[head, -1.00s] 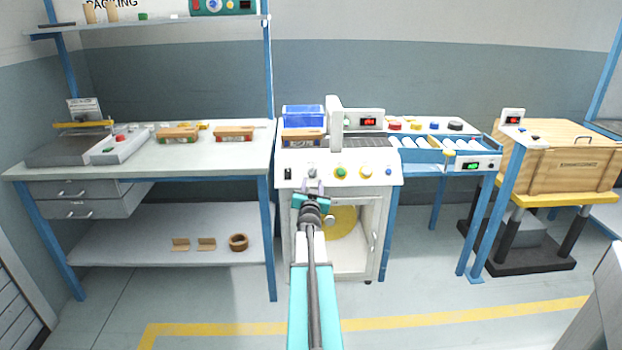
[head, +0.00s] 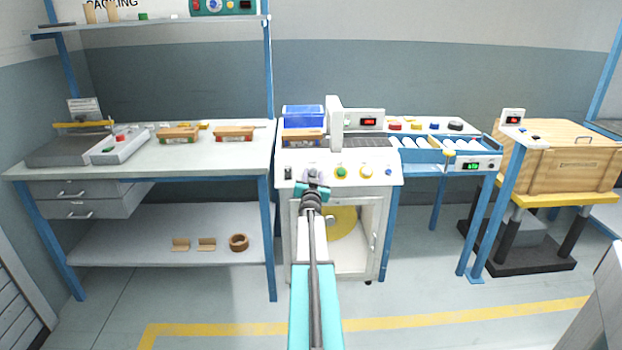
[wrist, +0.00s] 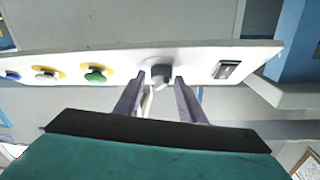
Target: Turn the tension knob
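The tension knob appears to be the small grey knob (wrist: 160,73) on the white sloped front panel of the bench machine; it also shows in the head view (head: 312,173), partly covered by my gripper. My gripper (wrist: 162,77) is open. In the wrist view its two dark fingers stand on either side of the knob, with a small gap visible at each side. I cannot tell whether the fingertips reach past the knob's face. In the head view my gripper (head: 312,181) is right in front of the panel.
The same panel carries a black switch (wrist: 227,69) on one side of the knob and a green button (wrist: 95,76) on the other. A yellow-ringed white button (wrist: 46,74) and a blue button (wrist: 13,75) lie farther along. A workbench (head: 150,158) stands to the left.

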